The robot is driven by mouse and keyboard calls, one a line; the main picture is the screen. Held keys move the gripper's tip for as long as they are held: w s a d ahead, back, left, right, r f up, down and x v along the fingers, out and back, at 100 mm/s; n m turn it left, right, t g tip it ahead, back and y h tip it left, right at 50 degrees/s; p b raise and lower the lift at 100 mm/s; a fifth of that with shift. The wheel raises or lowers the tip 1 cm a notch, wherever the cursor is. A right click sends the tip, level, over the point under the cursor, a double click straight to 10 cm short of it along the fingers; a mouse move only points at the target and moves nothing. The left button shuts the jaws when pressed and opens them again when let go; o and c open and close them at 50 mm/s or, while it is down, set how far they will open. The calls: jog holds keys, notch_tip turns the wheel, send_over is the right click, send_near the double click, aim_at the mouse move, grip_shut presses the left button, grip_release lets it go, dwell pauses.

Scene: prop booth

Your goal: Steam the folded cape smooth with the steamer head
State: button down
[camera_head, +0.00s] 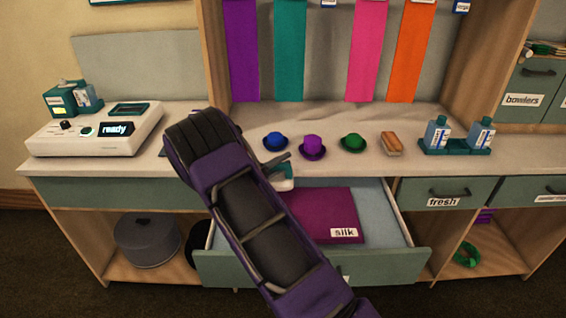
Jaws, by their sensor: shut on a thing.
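The folded cape (315,207) is a flat magenta-purple bundle with a white "silk" label. It lies in the open drawer (408,262), and my arm covers its left part. My gripper (278,164) shows only in part beside my dark arm link, above the drawer's back left area. It is shut on a small teal and white piece, which looks like the steamer head (283,183). This piece is up and left of the cape; whether it touches anything cannot be told. A white console (92,135) with a lit "ready" display stands on the counter at left.
Bottles (437,134) stand in a teal tray at right. The closed "fresh" drawer (470,193) is right of the open one.

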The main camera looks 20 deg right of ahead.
jog(key=shift+r, duration=0.1)
dwell(0.4)
notch_tip(320, 180, up, 15)
jog(key=p, duration=0.5)
jog(key=shift+p, duration=0.3)
dwell(0.9)
